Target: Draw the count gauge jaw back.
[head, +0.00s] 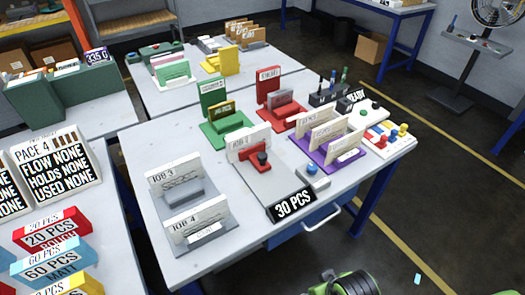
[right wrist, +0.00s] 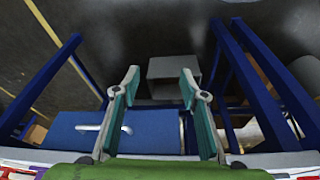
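The count gauge is a grey plate (head: 268,188) on the middle table with an upright white plate at its back. A black sign reading 30 PCS (head: 292,206) is at the gauge's front edge. My right gripper (right wrist: 159,76) is open and empty in the right wrist view, its teal fingers apart. It is away from the gauge, with a blue drawer and the floor beyond it. My left gripper is not in view.
JOB 3 (head: 172,178) and JOB 4 (head: 196,222) holders stand left of the gauge. A purple rack (head: 345,158) and a small box with a blue button (head: 312,182) are on its right. Below the tabletop is a blue drawer (right wrist: 150,132) with a white handle.

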